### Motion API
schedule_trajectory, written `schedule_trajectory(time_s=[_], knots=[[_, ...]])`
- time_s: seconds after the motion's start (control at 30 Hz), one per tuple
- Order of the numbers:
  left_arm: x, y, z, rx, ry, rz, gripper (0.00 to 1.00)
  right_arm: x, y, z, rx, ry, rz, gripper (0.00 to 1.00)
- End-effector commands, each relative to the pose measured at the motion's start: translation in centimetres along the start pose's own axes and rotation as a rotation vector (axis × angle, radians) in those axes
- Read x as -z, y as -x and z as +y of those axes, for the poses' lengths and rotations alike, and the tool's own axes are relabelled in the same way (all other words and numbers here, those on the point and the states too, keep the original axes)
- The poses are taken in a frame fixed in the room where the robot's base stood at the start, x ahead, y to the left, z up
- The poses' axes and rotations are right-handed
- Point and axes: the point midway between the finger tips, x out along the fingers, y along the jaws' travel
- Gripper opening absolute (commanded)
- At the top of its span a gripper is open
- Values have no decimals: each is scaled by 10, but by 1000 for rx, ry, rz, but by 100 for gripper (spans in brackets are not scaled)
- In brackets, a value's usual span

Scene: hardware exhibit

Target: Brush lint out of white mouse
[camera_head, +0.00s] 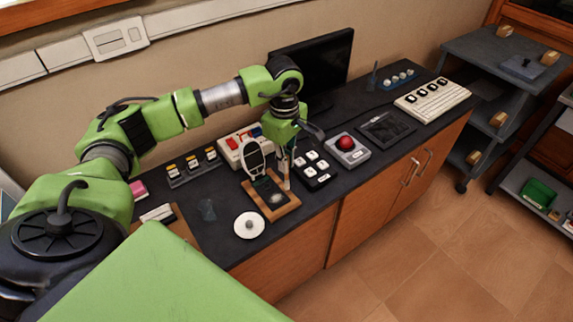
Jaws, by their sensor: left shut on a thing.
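What looks like the white mouse (255,159) stands tilted up on a wooden-framed tray (288,209) on the dark counter, its dark underside facing me. My left gripper (288,150) reaches down from above, just right of the mouse. It is shut on a thin, pale upright tool (286,178), probably the brush, whose lower end is at the tray near the pale patch. I cannot tell whether the tool touches anything. My right gripper is not in view.
Key switches (316,166) and a red trackball (346,143) stand right of the tray. A white disc (249,225) lies in front. A monitor (325,65) and beige keyboard (432,99) are farther back. The counter's front edge is close to the tray.

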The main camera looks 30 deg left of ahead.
Motion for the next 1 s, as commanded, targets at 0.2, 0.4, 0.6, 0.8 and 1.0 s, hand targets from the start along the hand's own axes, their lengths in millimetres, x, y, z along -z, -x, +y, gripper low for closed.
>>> schedule_trajectory(time_s=[0.2, 0.4, 0.6, 0.8, 1.0], knots=[[1, 22, -1, 2, 6, 0, 0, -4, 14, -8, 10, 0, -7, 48], [2, 40, -1, 2, 10, 1, 0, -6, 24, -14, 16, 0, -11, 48], [3, 54, -2, 2, 14, 1, 0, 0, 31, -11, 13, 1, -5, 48], [3, 55, -2, 3, 15, 1, 0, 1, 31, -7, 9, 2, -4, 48], [3, 55, -2, 3, 15, 1, 0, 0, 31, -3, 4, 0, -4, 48]])
